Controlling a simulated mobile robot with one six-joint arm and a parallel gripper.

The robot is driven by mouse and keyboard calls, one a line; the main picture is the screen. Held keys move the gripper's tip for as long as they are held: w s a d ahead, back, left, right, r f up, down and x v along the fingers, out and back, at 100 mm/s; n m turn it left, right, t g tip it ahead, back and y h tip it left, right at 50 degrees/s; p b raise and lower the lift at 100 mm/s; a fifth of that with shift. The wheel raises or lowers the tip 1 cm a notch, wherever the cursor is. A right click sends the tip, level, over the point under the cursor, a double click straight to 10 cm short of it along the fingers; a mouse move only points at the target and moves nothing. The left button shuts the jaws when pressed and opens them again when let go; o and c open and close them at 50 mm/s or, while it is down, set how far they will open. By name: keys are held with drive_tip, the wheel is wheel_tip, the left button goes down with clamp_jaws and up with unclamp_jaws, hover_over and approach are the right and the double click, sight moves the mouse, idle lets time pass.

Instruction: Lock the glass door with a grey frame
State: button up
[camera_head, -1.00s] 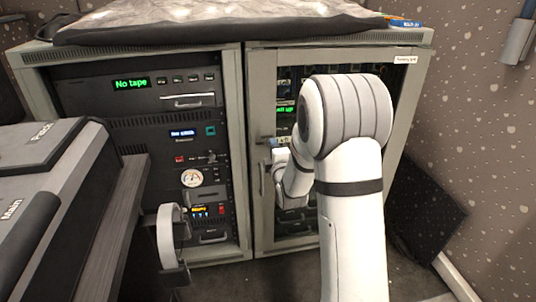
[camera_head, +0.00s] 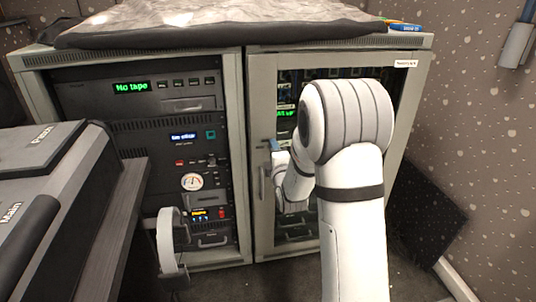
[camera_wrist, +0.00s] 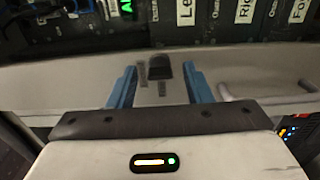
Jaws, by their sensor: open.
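The glass door's grey frame (camera_head: 262,95) is at the right cabinet, and the door looks closed. In the wrist view the frame (camera_wrist: 60,75) runs across the picture. A small dark lock knob (camera_wrist: 159,70) sits on it, with dark markings beside it. My gripper (camera_wrist: 162,80) is open, its blue fingers on either side of the knob with visible gaps. I cannot tell how deep the fingertips reach. In the head view my gripper (camera_head: 274,146) is at the door's left edge, above the door handle (camera_head: 265,184), and hides the knob.
The door handle also shows in the wrist view (camera_wrist: 270,93), right of the fingers. An open equipment rack (camera_head: 190,130) stands left of the door. A console (camera_head: 45,180) fills the left foreground. My arm covers much of the glass.

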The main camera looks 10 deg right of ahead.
drive_tip(key=s+p, duration=0.1)
drive_tip(key=s, duration=0.6)
drive_tip(key=shift+s+p, duration=0.3)
drive_tip(key=shift+s, duration=0.1)
drive_tip(key=s+r+m+g+p, duration=0.3)
drive_tip(key=s+r+m+p, duration=0.1)
drive_tip(key=r+p, duration=0.5)
drive_tip(key=s+r+m+g+p, duration=0.4)
drive_tip(key=r+p, duration=0.4)
drive_tip(key=r, duration=0.1)
drive_tip(key=s+a+r+m+g+p, duration=0.2)
drive_tip(key=s+r+m+g+p, duration=0.6)
drive_tip(key=s+r+p, duration=0.9)
drive_tip(key=s+r+m, duration=0.2)
drive_tip(key=s, duration=0.3)
